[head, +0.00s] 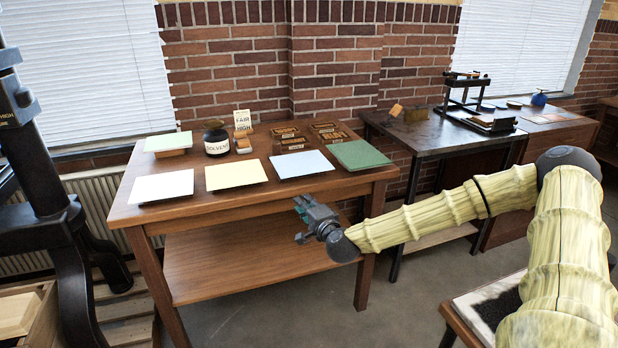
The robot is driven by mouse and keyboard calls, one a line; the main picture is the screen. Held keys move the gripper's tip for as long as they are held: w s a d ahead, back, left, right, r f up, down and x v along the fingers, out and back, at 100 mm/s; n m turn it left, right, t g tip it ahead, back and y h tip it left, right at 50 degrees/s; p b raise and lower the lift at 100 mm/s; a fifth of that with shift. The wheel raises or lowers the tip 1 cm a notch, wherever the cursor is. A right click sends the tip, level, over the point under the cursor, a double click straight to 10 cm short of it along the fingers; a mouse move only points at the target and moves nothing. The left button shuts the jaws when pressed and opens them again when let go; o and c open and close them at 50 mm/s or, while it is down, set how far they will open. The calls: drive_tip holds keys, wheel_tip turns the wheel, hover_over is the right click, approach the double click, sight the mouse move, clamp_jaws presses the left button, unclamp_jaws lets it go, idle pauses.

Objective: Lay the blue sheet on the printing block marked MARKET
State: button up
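The blue sheet (301,163) lies flat near the front of the wooden table, between a cream sheet (236,174) and a green sheet or mat (358,154). Several dark printing blocks with tan lettering, such as this block (291,145), lie behind it. Their lettering is too small for me to tell which is marked MARKET.
The wooden table (190,218) also bears a white sheet (162,187), a pale green sheet on a block (168,142), a solvent jar (216,140) and a small sign (242,119). A dark press (60,200) stands left. A workbench with a hand press (468,92) stands right.

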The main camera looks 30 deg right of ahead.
drive_tip(key=m+t+h, duration=0.1)
drive_tip(key=m+h, duration=0.1)
approach(309, 166)
drive_tip(key=shift+w+a+f+b, duration=0.1)
drive_tip(key=shift+w+b, duration=0.75)
drive_tip(key=shift+w, duration=0.55)
drive_tip(key=shift+w+a+b, duration=0.15)
drive_tip(key=shift+w+b, duration=0.7)
drive_tip(key=shift+w, duration=0.55)
clamp_jaws()
wheel_tip(309, 166, up, 3)
drive_tip(key=shift+p, duration=0.8)
